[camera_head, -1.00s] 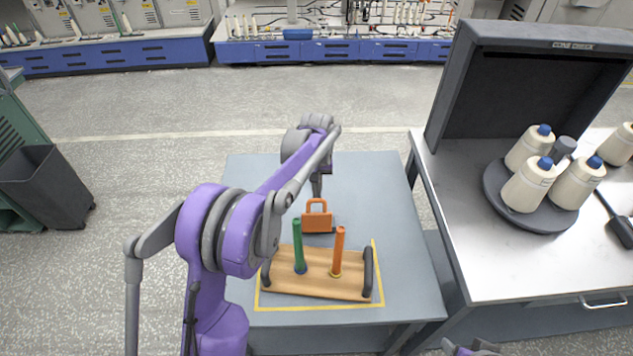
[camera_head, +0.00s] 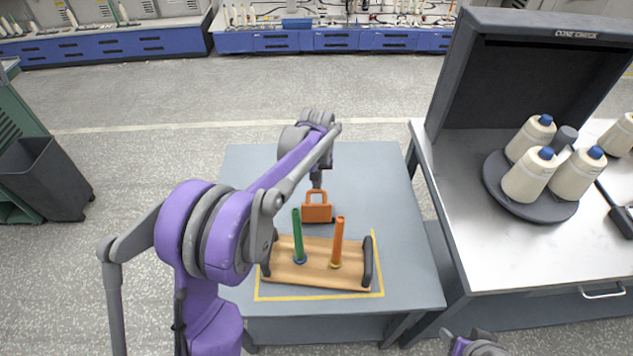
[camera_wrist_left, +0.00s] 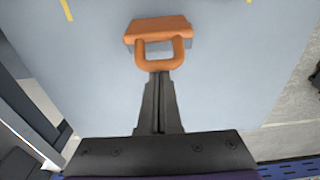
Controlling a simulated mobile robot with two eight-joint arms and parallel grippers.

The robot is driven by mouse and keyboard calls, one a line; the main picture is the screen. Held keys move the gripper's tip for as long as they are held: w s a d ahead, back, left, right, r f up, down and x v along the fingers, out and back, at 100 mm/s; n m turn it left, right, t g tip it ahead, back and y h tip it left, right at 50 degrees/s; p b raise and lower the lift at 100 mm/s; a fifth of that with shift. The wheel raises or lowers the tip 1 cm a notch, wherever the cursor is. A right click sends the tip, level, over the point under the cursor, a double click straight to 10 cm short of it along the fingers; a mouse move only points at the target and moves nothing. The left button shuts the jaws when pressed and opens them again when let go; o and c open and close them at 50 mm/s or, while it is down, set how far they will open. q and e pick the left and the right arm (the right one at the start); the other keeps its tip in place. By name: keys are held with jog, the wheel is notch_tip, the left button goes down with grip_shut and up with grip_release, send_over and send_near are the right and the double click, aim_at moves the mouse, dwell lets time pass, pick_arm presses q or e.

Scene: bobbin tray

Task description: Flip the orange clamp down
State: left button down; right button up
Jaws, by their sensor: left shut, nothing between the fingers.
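The orange clamp (camera_head: 317,213) stands on the grey table (camera_head: 400,205), behind the wooden tray (camera_head: 318,277). Its looped handle points up in the head view. My left gripper (camera_head: 316,183) is just behind and above the clamp's handle. In the left wrist view the clamp (camera_wrist_left: 158,27) shows its block and its loop, and the shut fingers of my left gripper (camera_wrist_left: 160,78) reach to the loop's near bar. The fingertips overlap the loop there; I cannot tell whether they touch it. My right gripper (camera_head: 475,345) shows only in part at the bottom edge.
The tray holds a green peg (camera_head: 298,238) and an orange peg (camera_head: 337,243), with dark handles at its ends. A yellow outline surrounds it. A bench at right carries cones on a round dark stand (camera_head: 530,209). The table behind the tray's right side is clear.

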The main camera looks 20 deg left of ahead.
pick_arm(q)
jog(key=shift+s+d+r+t+y+b, duration=0.2)
jog(key=shift+s+d+t, duration=0.1)
jog(key=shift+s+t, duration=0.25)
jog(key=shift+s+d+r+t+y+b, duration=0.1)
jog(key=shift+s+d+t+y+b, duration=0.1)
jog(key=shift+s+d+t, duration=0.3)
jog(key=t+y+b, duration=0.1)
jog(key=t+y, duration=0.1)
jog(key=t, duration=0.1)
send_over(317, 206)
jog(key=s+d, duration=0.1)
jog(key=s, duration=0.2)
jog(key=shift+w+d+f, duration=0.1)
jog(key=shift+w+d, duration=0.05)
jog(key=shift+w, duration=0.05)
pick_arm(e)
jog(key=shift+s+f, duration=0.2)
jog(key=shift+f, duration=0.5)
jog(key=shift+s+f, duration=0.2)
jog(key=shift+f, duration=0.5)
